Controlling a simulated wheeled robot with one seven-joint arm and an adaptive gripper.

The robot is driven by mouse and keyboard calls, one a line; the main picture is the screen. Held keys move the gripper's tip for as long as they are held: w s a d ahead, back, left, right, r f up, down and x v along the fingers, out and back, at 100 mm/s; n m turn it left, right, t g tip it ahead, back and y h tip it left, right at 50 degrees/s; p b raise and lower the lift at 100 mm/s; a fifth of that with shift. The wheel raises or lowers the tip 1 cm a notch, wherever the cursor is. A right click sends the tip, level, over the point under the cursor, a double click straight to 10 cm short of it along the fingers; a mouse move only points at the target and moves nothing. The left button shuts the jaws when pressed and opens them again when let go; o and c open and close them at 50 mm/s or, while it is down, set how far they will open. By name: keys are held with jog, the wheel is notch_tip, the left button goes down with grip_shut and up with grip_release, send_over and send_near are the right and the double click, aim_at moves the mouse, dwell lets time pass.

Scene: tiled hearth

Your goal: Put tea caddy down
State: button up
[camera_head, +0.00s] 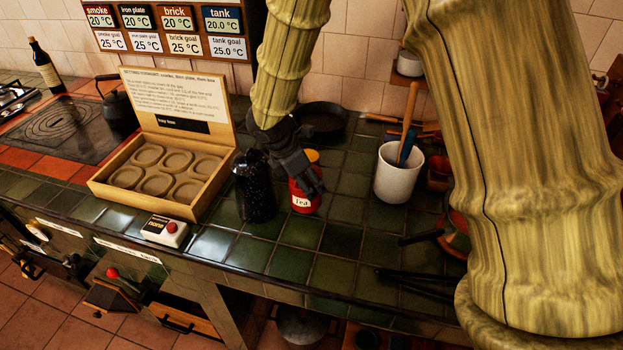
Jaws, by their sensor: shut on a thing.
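The tea caddy (304,198) is a red tin with a yellow top and a white "Tea" label. It is upright at the middle of the green tiled counter (283,262). My gripper (309,178) is dark and comes down from above, its fingers shut around the caddy and covering part of its upper body. The caddy's base appears at or close to the tiles; I cannot tell whether it touches them.
A black speckled canister (254,187) stands just left of the caddy. A white crock (397,178) with utensils stands right. A dark pan (321,117) lies behind. Tiles in front are clear.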

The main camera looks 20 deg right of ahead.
jog(key=shift+w+d+r, duration=0.1)
jog(key=shift+d+r, duration=0.1)
jog(key=shift+d, duration=0.25)
jog(key=shift+w+d+r, duration=0.1)
jog(key=shift+d+r, duration=0.05)
jog(key=shift+d, duration=0.3)
jog(key=shift+w+d+f+p, duration=0.3)
jog(key=shift+w, duration=0.35)
jog(key=shift+w+d+f, duration=0.1)
jog(key=shift+d+f, duration=0.05)
jog(key=shift+f, duration=0.15)
jog(key=shift+f+p, duration=0.4)
jog(key=shift+f, duration=1)
jog(key=shift+f, duration=0.1)
jog(key=o, duration=1.3)
jog(key=shift+o, duration=0.2)
